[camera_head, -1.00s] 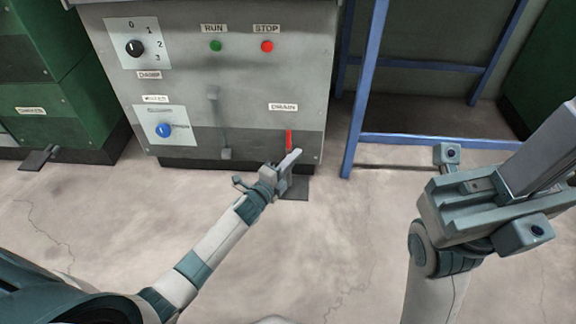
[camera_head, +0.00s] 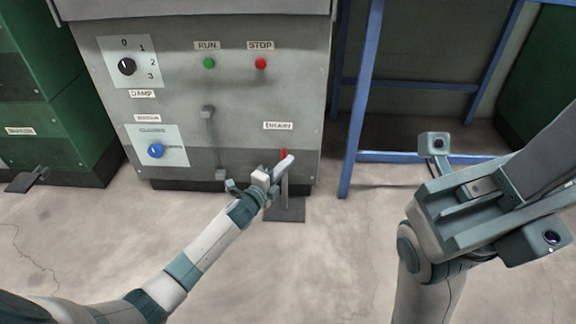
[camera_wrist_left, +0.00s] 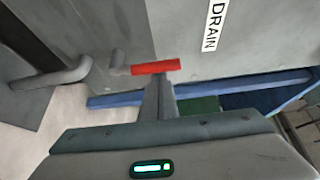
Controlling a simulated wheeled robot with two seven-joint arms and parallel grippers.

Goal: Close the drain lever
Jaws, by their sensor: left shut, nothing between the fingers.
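The drain lever has a red handle (camera_head: 283,154) below the DRAIN label (camera_head: 278,126) on the grey machine's front. In the left wrist view the red handle (camera_wrist_left: 156,67) lies crosswise at the tips of my left fingers, with a grey stub at its left end. My left gripper (camera_head: 290,160) is shut with nothing between its fingers, and it covers the lower part of the lever in the head view. Whether the fingertips touch the handle I cannot tell. My right gripper (camera_head: 520,180) is large in the right foreground, away from the lever; its jaw opening is unclear.
The grey machine (camera_head: 240,110) also carries a black dial (camera_head: 127,67), a blue knob (camera_head: 156,150), a green button (camera_head: 209,63), a red button (camera_head: 261,63) and a grey handle bar (camera_head: 212,140). A blue frame (camera_head: 358,110) stands to the right.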

